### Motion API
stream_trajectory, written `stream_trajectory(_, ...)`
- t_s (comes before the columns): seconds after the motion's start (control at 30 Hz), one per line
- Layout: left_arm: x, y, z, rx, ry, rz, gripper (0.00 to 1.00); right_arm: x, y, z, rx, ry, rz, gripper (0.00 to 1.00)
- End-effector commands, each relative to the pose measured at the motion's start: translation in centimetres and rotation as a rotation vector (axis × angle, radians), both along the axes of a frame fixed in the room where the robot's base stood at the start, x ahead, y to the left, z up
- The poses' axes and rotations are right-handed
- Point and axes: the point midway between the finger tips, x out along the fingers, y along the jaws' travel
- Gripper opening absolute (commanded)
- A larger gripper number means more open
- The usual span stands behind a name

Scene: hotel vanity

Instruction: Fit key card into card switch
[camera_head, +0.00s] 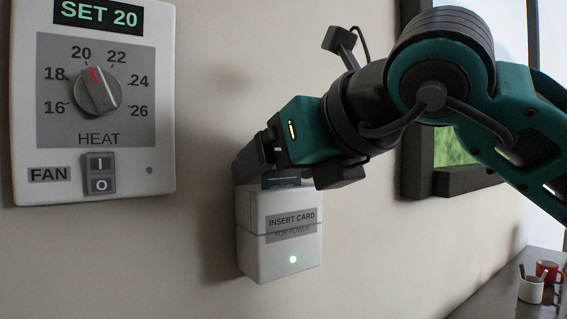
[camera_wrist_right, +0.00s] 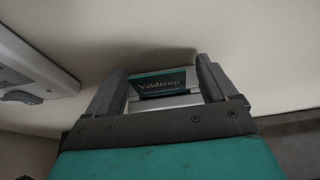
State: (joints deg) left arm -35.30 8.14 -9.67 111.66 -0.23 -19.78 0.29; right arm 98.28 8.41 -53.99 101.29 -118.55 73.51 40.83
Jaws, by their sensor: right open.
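The white card switch (camera_head: 280,245) is fixed to the wall, labelled "INSERT CARD FOR POWER", and its small light glows green. The dark teal key card (camera_head: 278,182) stands in the top of the switch with only its upper part showing. In the right wrist view the card (camera_wrist_right: 161,86) reads "Valdtrup", with pale switch parts (camera_wrist_right: 165,102) beside it. My right gripper (camera_head: 288,172) is at the top of the switch. It is open, with its fingers (camera_wrist_right: 163,76) on either side of the card and gaps between. My left gripper is not in view.
A thermostat panel (camera_head: 148,105) with a dial and fan switch is on the wall to the left. A dark-framed window (camera_head: 468,181) is at the right. A counter (camera_head: 490,290) at lower right holds a white cup (camera_head: 531,290) and a red mug (camera_head: 549,270).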

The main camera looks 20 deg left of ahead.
Motion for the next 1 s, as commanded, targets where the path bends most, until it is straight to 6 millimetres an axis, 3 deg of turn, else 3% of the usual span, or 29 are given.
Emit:
stream_trajectory(0.33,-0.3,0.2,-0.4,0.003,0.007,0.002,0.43,-0.7,-0.9,0.6,0.003,-0.004,-0.001,0.86)
stream_trajectory(0.73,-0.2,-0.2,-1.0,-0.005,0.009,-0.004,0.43,-5.2,-6.8,3.7,0.004,-0.007,-0.002,0.86)
stream_trajectory(1.0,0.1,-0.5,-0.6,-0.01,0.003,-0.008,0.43,-6.8,-8.7,4.7,0.002,-0.003,-0.001,0.86)
